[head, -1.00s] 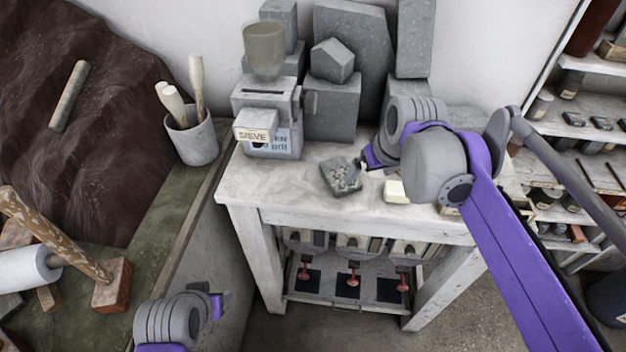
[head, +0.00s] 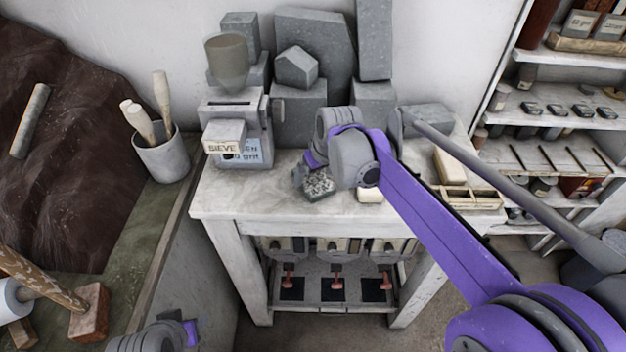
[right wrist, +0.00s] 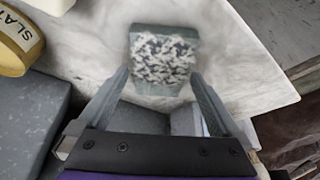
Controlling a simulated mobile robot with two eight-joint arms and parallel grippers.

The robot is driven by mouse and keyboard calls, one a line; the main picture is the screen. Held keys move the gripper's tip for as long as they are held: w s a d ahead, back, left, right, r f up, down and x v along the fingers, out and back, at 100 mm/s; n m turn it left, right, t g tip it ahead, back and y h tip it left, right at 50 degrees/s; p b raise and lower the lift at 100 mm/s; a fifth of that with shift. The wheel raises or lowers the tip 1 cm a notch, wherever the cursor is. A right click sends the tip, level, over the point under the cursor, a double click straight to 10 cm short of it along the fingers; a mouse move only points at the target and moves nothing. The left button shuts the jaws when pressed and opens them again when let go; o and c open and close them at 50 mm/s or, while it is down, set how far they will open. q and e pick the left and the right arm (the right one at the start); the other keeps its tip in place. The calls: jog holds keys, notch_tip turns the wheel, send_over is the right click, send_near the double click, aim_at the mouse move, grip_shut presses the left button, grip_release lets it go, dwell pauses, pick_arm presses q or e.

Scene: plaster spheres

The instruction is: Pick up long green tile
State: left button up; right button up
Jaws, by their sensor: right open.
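A small grey-green piece with a black-and-white speckled face (head: 319,184) lies on the pale worktable (head: 225,195). I cannot tell whether it is the long green tile; no other clearly long green tile shows. In the right wrist view the speckled piece (right wrist: 163,60) sits just ahead of the fingertips, roughly centred between them. My right gripper (right wrist: 161,76) is open and empty. In the head view my right gripper (head: 306,170) is low over the table, at the left of the piece, partly hidden by its wrist. My left gripper (head: 190,332) is at the bottom edge, its jaws unclear.
A box labelled SIEVE (head: 235,125) stands left on the table, with grey stone blocks (head: 300,115) behind. A cream block (head: 369,195) lies close right of the piece. A wooden tray (head: 470,198) is further right. The front left tabletop is clear.

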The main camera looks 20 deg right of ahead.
jog(key=shift+w+f, duration=0.25)
jog(key=shift+f, duration=0.35)
jog(key=shift+r, duration=0.1)
grip_shut()
